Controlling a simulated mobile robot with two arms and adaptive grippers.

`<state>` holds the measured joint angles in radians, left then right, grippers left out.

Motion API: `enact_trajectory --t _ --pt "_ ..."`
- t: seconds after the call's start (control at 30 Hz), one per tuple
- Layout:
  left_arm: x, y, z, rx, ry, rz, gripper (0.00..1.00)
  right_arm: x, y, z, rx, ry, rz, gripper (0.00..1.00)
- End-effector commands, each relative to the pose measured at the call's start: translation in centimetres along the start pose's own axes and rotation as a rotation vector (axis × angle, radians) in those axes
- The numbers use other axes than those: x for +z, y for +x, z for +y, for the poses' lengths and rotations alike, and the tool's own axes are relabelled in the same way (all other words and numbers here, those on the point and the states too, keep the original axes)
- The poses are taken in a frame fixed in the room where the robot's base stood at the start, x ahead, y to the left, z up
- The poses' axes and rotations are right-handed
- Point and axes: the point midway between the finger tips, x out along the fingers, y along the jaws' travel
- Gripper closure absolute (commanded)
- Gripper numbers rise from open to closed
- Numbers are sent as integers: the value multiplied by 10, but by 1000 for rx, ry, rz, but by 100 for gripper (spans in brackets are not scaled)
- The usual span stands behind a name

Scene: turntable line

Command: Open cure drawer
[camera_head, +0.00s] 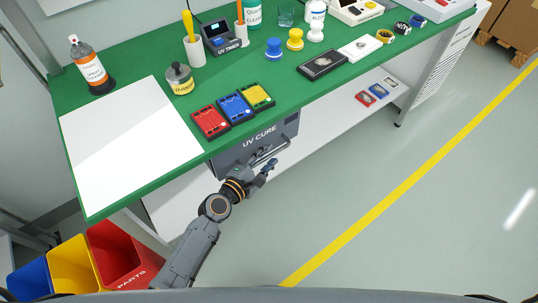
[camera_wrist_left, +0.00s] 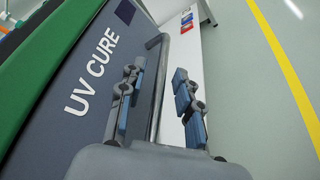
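The cure drawer (camera_head: 232,159) has a dark grey front marked "UV CURE" and sits under the green bench top; it looks closed. Its front also shows in the left wrist view (camera_wrist_left: 75,125). A grey bar handle (camera_wrist_left: 157,90) runs along the front. My left gripper (camera_head: 266,168) is at the handle. In the left wrist view its two blue-padded fingers (camera_wrist_left: 157,98) are apart, one on each side of the handle, with gaps visible between pads and bar. My right gripper is not in view.
The green bench top (camera_head: 215,150) carries a white sheet (camera_head: 130,140), red, blue and yellow trays (camera_head: 236,108) and bottles. A white lower shelf (camera_head: 330,123) lies beneath. Red, yellow and blue bins (camera_head: 105,255) stand at lower left. The floor right of my arm is clear.

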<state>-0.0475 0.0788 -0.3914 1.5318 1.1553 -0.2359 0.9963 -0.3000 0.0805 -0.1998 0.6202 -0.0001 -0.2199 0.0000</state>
Motion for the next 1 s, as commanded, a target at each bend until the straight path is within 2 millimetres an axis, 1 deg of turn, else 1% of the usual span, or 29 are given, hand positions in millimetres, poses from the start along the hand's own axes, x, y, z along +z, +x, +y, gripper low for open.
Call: enact_trajectory --t 0.03,0.13,0.43,0.6,1.0 --pt "0 5 0 0 0 0 66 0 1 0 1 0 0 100" --pt "0 10 0 0 1 0 66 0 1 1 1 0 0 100" --pt "0 12 0 -1 0 0 66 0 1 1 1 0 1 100" --pt "0 12 0 -1 0 0 100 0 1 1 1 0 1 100" --pt "0 11 -1 -1 0 0 100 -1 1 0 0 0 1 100"
